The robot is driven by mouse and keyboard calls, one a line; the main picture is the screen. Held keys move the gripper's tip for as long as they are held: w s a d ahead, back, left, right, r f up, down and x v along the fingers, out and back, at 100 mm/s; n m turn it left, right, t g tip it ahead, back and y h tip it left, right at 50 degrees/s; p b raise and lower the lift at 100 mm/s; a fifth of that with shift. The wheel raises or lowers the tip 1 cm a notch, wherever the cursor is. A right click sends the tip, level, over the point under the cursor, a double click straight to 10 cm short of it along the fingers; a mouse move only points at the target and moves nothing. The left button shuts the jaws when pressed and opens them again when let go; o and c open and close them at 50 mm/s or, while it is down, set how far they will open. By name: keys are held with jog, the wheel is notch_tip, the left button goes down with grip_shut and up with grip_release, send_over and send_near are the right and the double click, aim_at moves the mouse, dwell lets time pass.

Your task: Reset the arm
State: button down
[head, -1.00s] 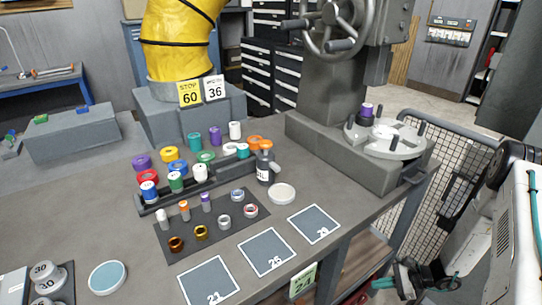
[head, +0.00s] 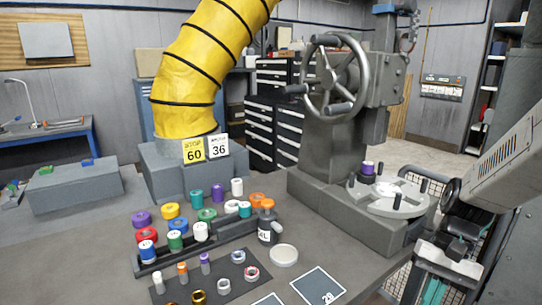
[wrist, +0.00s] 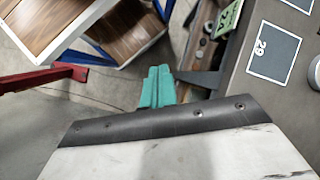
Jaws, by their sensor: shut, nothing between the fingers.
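My gripper's teal fingers (wrist: 156,88) are together and empty in the wrist view, pointing away over the floor beside the workbench. A broad pale cover with a dark riveted edge fills the lower part of that view. In the head view, my arm is folded at the right, beside the bench's right end. Teal parts of the gripper (head: 433,290) show low there, near the bottom edge; the fingertips are hard to make out.
The grey workbench (head: 100,245) bears tape rolls, bottles and a machine with a handwheel (head: 337,75) and round table (head: 392,200). A mesh barrier (head: 425,186) stands behind my arm. Wooden shelves (wrist: 130,42) and a red bar (wrist: 40,79) lie near the gripper in the wrist view.

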jog(key=s+a+r+n+t+h, duration=0.4)
jog(key=s+r+n+t, duration=0.1)
jog(key=s+r, duration=0.6)
jog(key=shift+s+r+t, duration=0.3)
jog(key=shift+r, duration=0.65)
dwell(0.9)
